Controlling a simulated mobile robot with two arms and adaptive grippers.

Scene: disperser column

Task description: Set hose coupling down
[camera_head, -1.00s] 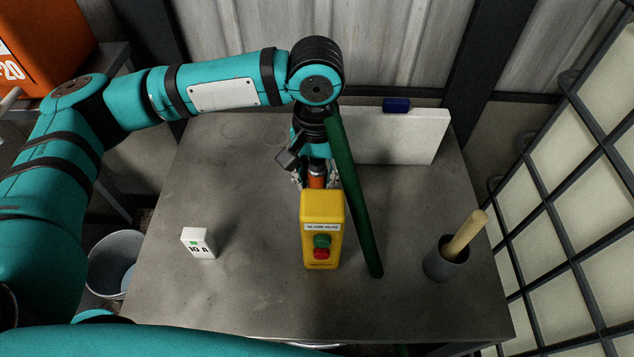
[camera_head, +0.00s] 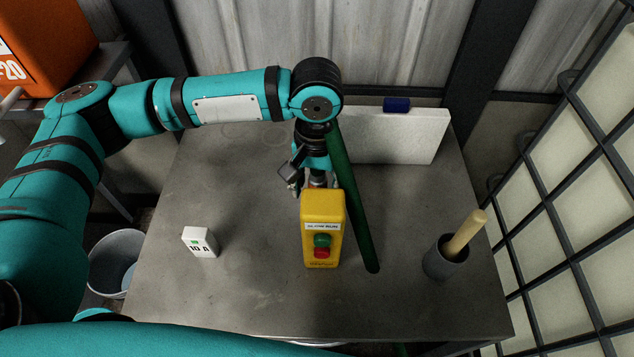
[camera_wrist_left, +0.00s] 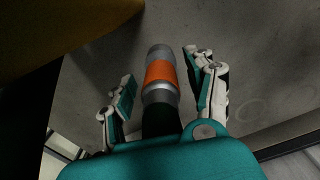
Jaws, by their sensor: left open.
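The hose coupling (camera_wrist_left: 160,75) is a grey metal cylinder with an orange band, on the end of a dark green hose (camera_head: 356,205). In the wrist view it lies between the two spread fingers of my left gripper (camera_wrist_left: 160,68), with a gap on each side, over the grey tabletop. In the head view my left gripper (camera_head: 308,184) points down behind the yellow button box (camera_head: 322,205). That box hides most of the coupling (camera_head: 318,177) and part of the fingers. Whether the coupling touches the table is hard to see. My right gripper is out of view.
A white 10 A block (camera_head: 200,242) stands left, a dark cup (camera_head: 446,262) with a wooden handle right. A white board (camera_head: 400,138) with a blue block (camera_head: 397,105) is behind. A black cage (camera_head: 575,200) borders the right.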

